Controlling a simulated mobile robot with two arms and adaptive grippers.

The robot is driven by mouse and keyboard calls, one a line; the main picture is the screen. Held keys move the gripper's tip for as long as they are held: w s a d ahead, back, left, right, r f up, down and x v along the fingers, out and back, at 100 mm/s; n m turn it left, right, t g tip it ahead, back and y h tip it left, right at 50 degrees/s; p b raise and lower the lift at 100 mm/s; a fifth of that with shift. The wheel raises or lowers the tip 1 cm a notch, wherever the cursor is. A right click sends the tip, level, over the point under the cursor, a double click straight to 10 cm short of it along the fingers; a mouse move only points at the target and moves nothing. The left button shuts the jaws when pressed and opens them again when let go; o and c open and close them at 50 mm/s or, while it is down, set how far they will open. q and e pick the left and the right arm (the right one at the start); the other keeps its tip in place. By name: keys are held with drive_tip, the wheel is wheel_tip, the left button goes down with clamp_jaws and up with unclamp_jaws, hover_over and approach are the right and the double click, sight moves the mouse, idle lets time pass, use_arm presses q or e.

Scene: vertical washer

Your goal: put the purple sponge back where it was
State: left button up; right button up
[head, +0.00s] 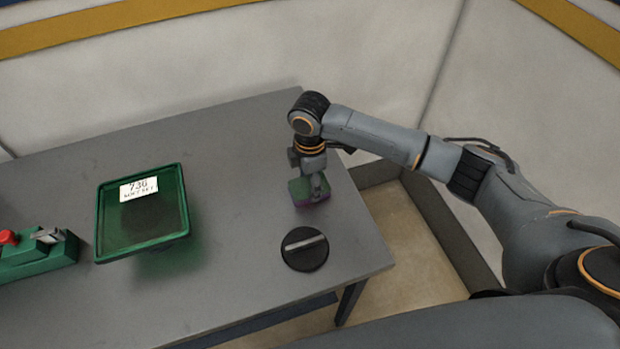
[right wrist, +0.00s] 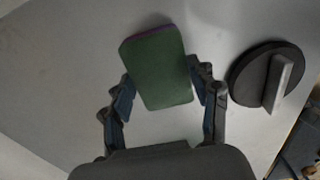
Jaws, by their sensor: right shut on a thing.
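The sponge (head: 309,191) is in my right gripper (head: 314,180), near the right end of the grey table. It has a green top and a purple lower part. The right wrist view shows the sponge (right wrist: 158,66) from its green face, with a thin purple edge at its far side. The fingers of the right gripper (right wrist: 164,92) are shut on its two sides. I cannot tell whether the sponge touches the table. My left gripper is not in view.
A black round knob (head: 304,249) with a grey bar is on the table in front of the sponge, also seen in the wrist view (right wrist: 268,76). A green tray (head: 105,222) with a "730" label stands left. A green box with a red button (head: 40,258) is at far left.

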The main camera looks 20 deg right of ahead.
drive_tip(key=shift+f, duration=0.1)
drive_tip(key=o, duration=1)
wheel_tip(320, 180, up, 12)
drive_tip(key=b, duration=0.2)
drive_tip(key=shift+b, duration=0.4)
